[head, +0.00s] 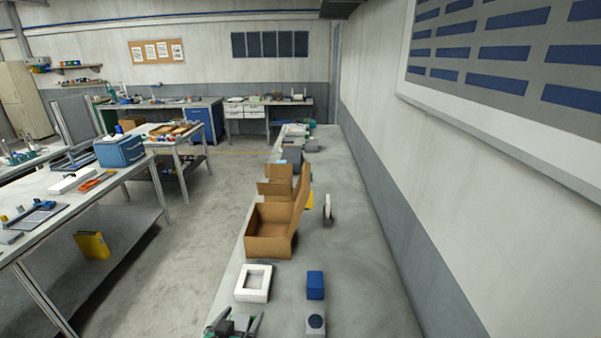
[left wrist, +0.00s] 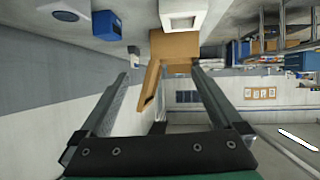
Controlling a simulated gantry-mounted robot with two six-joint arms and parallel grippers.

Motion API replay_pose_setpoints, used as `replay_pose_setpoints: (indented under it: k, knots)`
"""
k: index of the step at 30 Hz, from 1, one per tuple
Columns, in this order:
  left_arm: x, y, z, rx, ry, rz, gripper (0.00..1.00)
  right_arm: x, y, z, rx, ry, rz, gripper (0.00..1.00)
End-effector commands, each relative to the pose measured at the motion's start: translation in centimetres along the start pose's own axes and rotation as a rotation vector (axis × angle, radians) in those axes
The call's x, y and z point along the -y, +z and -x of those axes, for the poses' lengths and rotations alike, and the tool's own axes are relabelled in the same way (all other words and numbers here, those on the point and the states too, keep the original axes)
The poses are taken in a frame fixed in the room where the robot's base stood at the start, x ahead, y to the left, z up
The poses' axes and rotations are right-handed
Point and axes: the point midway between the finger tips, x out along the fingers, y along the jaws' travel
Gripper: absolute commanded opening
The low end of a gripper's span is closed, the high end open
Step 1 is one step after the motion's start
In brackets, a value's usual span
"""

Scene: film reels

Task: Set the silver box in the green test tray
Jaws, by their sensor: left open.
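My left gripper (head: 239,321) is at the bottom edge of the head view, over the near left part of the long bench. In the left wrist view its two fingers (left wrist: 162,92) stand wide apart with nothing between them. A grey block with a dark round mark (head: 315,325) is at the bottom edge, right of the gripper and apart from it. I cannot tell whether it is the silver box. I cannot make out a green test tray; a small green thing (head: 312,123) shows far down the bench. My right gripper is not in view.
A blue block (head: 315,284) and a white square frame (head: 253,283) stand on the bench (head: 355,265). A wall (head: 405,210) runs along the right.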

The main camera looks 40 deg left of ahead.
Motion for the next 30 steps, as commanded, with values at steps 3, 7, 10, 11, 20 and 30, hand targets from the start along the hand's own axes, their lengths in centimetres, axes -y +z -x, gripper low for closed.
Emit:
replay_pose_setpoints:
  k: [3, 7, 10, 11, 20, 30]
  knots:
    - [-6.8, -11.8, 2.8, -0.245, 0.152, -0.016, 1.0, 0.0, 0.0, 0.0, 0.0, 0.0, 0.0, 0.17]
    - [-13.9, -23.6, 10.1, -0.53, 0.329, -0.019, 1.0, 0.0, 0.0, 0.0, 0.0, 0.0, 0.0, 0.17]
    - [-18.1, -31.1, 18.2, -0.752, 0.465, -0.003, 1.0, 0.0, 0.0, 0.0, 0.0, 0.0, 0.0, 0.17]
    - [-19.0, -33.0, 20.9, -0.819, 0.502, 0.004, 1.0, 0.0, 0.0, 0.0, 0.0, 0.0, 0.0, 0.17]
    - [-20.9, -40.9, 38.5, -1.214, 0.714, 0.08, 1.0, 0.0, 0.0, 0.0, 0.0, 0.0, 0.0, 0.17]
    - [-20.9, -41.4, 39.2, -1.228, 0.719, 0.083, 1.0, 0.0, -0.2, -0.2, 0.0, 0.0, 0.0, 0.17]
